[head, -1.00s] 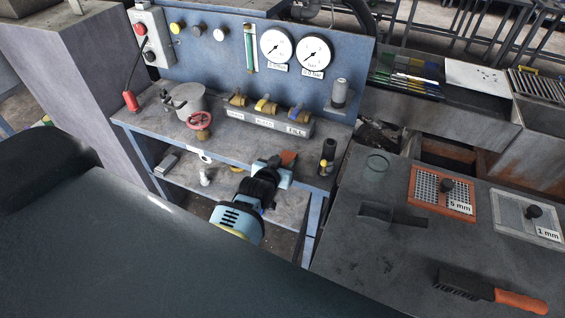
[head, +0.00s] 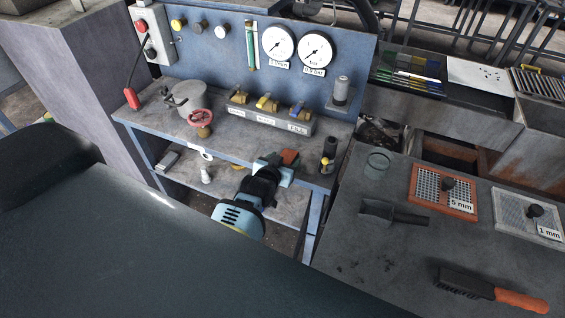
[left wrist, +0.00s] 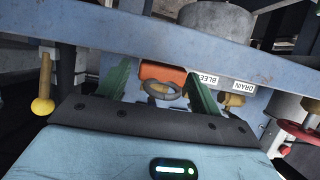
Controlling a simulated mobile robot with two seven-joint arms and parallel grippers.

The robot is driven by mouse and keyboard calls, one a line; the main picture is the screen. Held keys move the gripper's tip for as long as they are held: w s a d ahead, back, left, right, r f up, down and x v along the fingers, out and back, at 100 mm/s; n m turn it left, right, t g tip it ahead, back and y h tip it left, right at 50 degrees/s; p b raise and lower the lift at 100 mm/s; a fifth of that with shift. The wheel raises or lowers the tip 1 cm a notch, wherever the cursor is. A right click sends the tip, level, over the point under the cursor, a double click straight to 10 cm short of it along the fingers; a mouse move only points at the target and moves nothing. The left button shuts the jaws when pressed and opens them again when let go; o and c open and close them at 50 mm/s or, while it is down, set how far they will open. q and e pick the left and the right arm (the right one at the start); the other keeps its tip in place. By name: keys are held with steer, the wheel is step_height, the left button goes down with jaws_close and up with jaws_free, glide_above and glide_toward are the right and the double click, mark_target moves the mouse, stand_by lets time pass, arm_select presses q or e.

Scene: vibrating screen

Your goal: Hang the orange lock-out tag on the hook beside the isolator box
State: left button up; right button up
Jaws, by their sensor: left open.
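The orange tag (head: 289,157) lies at the front of the bench top, just past the tips of my left gripper (head: 274,165). In the left wrist view the orange tag (left wrist: 163,73) shows between the two dark green fingers (left wrist: 160,88), with a dark ring in front of it. The fingers are open, with visible gaps beside the tag. A grey box with a red button (head: 147,35), which looks like the isolator box, is at the upper left of the blue panel. My right gripper is not in view.
A valve block with labels (head: 270,120), a red handwheel (head: 200,118) and a grey pot (head: 186,97) stand behind the tag. A black-and-yellow item (head: 328,155) stands to its right. A blue rail (left wrist: 200,50) crosses the left wrist view. Screens and a brush lie on the right table.

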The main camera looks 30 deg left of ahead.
arm_select(q)
steer(key=v, duration=0.7)
steer(key=shift+s+d, duration=0.25)
steer(key=shift+s, duration=0.15)
steer(key=s+d+f+m+g+h, duration=0.1)
steer(key=s+f, duration=0.3)
steer(key=s, duration=0.5)
steer(key=s+d+f+m+g+h, duration=0.1)
steer(key=s+d+f, duration=0.2)
steer(key=s, duration=0.7)
steer(key=s+d+f+m+g+h, duration=0.1)
steer(key=s+f, duration=0.4)
steer(key=s, duration=0.5)
steer(key=shift+d+g, duration=0.5)
steer(key=shift+o, duration=0.4)
